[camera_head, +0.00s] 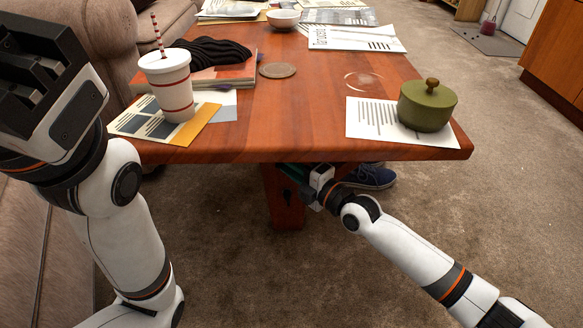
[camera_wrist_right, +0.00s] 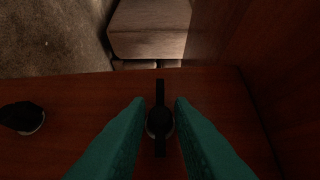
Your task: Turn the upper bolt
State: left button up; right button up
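In the right wrist view a dark bolt (camera_wrist_right: 160,123) with a long thin cross-bar sits on a reddish-brown wooden face. A second dark bolt (camera_wrist_right: 22,117) with a pale rim is at the left. I cannot tell from this view which is the upper one. My right gripper (camera_wrist_right: 160,103) has its two green fingers apart, one on each side of the middle bolt, with gaps showing. In the head view the right gripper (camera_head: 306,188) is below the table's front edge by the leg, partly hidden. My left gripper (camera_head: 40,75) is raised at the upper left, its fingers unclear.
The wooden table (camera_head: 290,130) carries a striped cup (camera_head: 167,85), a green lidded pot (camera_head: 427,108), papers and books. A table leg (camera_head: 283,200) stands by the right gripper, and a shoe (camera_head: 370,177) is behind. A sofa is at left; carpet at right is open.

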grip_shut()
jog(key=shift+a+f+m+t+y+b, duration=0.15)
jog(key=shift+m+t+y+b, duration=0.25)
jog(key=shift+m+t, duration=0.5)
jog(key=shift+d+f+m+t+y+b, duration=0.1)
jog(key=shift+m+t+y+b, duration=0.1)
jog(key=shift+m+t+b, duration=0.7)
jog(key=shift+a+f+m+t+y+b, duration=0.1)
jog(key=shift+f+m+t+y+b, duration=0.3)
jog(key=shift+m, duration=0.9)
jog(key=shift+r+t, duration=0.25)
jog(key=shift+t, duration=0.05)
jog(key=o, duration=0.5)
grip_release()
